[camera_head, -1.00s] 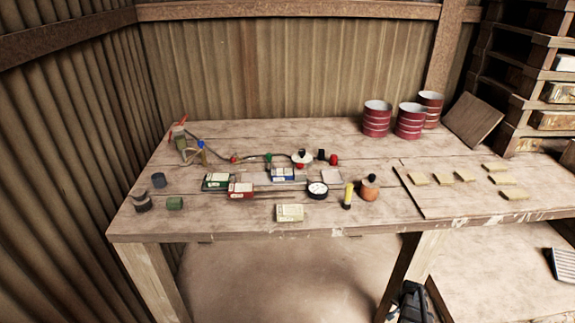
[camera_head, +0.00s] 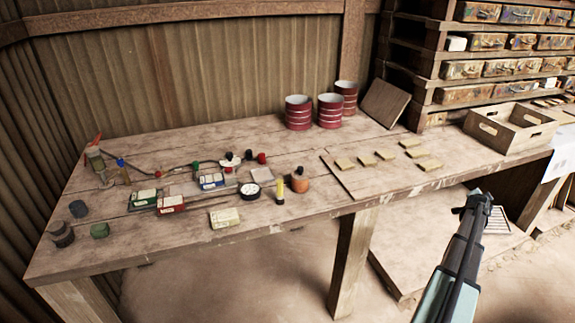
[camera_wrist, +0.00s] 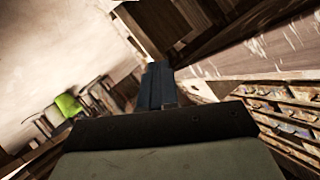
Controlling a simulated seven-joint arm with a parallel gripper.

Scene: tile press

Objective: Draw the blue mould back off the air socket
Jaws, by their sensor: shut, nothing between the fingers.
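The blue mould (camera_head: 212,182) lies on the workbench in the head view, between the green mould (camera_head: 146,196) and a pale square tile (camera_head: 262,174). A red mould (camera_head: 171,205) lies in front of it. The thin air line runs just behind the blue mould, but the socket itself is too small to make out, and I cannot tell whether the mould touches it. My gripper (camera_head: 479,202) is well to the right, off the front of the bench and apart from every mould. In the wrist view my gripper's fingers (camera_wrist: 155,82) are together and empty.
A round gauge (camera_head: 250,191), a yellow-topped tube (camera_head: 280,191) and an orange bottle (camera_head: 300,180) stand right of the moulds. A cream box (camera_head: 225,218) lies in front. Red tins (camera_head: 298,113) stand behind. A board (camera_head: 360,177) with several tiles is at the right.

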